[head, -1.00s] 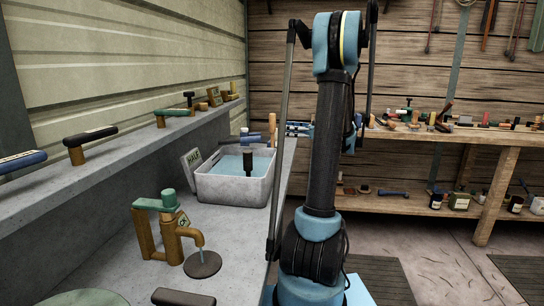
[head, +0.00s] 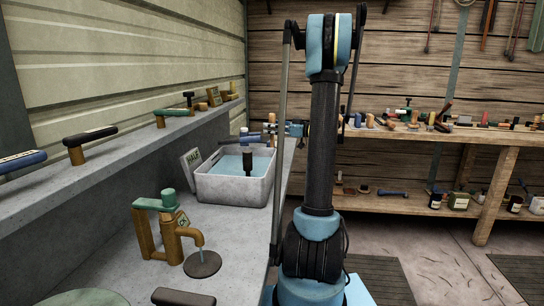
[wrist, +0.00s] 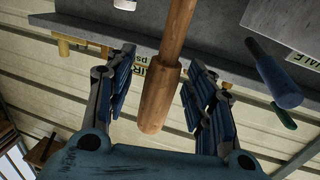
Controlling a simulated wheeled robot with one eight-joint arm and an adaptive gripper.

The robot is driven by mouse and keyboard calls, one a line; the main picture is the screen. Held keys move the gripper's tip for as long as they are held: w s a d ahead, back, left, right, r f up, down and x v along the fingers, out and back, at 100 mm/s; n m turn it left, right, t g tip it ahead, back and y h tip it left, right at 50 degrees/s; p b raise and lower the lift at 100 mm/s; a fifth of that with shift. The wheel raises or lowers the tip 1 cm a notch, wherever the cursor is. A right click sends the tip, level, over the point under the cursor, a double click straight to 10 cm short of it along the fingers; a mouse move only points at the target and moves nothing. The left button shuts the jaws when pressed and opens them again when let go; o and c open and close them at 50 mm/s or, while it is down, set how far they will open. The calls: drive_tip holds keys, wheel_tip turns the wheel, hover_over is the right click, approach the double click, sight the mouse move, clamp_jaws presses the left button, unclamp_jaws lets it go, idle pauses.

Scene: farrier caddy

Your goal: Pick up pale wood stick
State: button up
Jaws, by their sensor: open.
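The pale wood stick (wrist: 160,95) stands out in the wrist view as a brown wooden handle with a thicker end. It lies between the two fingers of my gripper (wrist: 160,62), with a gap showing on both sides. In the head view the stick (head: 272,118) is a small upright tan piece behind the grey bin. My gripper (head: 279,130) is open there, at the stick, above the bin's far right corner. The stick's lower part is hidden in the head view.
A grey bin (head: 232,188) with blue contents and a dark upright handle stands on the counter. A blue-handled tool (wrist: 275,82) is right of my gripper in the wrist view. A brown tap (head: 170,232) stands nearer. A wooden bench (head: 490,135) is at the right.

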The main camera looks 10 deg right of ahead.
clamp_jaws()
wheel_tip(320, 180, up, 18)
idle(0.8)
drive_tip(key=c, duration=1)
unclamp_jaws()
drive_tip(key=shift+c, duration=0.2)
clamp_jaws()
